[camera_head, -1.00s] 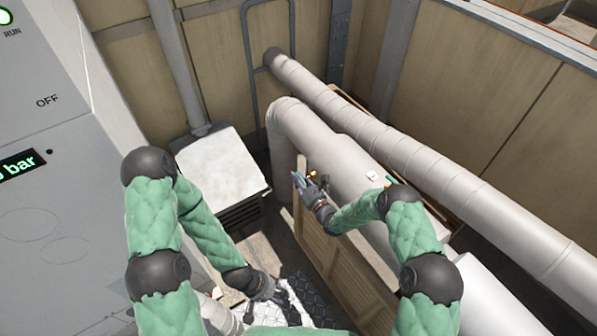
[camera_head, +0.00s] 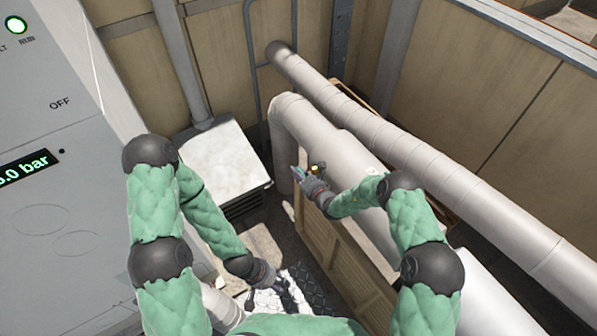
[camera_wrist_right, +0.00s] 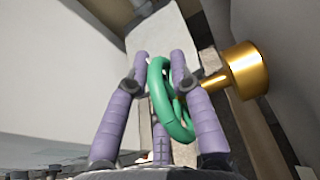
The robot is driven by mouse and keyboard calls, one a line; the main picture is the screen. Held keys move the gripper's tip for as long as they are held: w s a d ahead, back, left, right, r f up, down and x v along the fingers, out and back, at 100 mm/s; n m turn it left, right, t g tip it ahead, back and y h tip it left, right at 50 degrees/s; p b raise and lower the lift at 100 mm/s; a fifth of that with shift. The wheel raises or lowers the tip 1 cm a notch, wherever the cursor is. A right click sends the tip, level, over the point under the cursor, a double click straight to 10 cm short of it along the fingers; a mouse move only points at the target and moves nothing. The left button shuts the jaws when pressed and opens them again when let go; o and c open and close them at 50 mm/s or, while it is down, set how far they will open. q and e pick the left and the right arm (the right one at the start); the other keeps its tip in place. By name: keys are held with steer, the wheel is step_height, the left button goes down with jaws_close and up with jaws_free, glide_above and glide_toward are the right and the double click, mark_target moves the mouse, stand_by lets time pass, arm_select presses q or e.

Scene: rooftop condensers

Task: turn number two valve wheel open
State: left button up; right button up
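A green valve wheel (camera_wrist_right: 160,88) with a brass body (camera_wrist_right: 246,70) shows in the right wrist view; no number is readable on it. My right gripper (camera_wrist_right: 160,54) has its purple fingers extended on both sides of the wheel's rim, with the rim between them. Whether they touch it is unclear. In the head view the brass part (camera_head: 319,167) is beside my right gripper (camera_head: 297,172), near the pipe bend, and the wheel is mostly hidden by the fingers. My left gripper (camera_head: 284,287) hangs low over the floor plate, away from the valve; its fingers are too small to read.
A grey control cabinet (camera_head: 60,110) with a bar display stands at left. A pale-topped box (camera_head: 220,165) sits against the wall. Thick pipes (camera_head: 400,135) run diagonally at right, above a slatted wooden crate (camera_head: 335,255). Checkered plate (camera_head: 318,295) lies on the floor.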

steer(key=o, duration=0.3)
steer(key=shift+f, duration=0.1)
steer(key=v, duration=1.2)
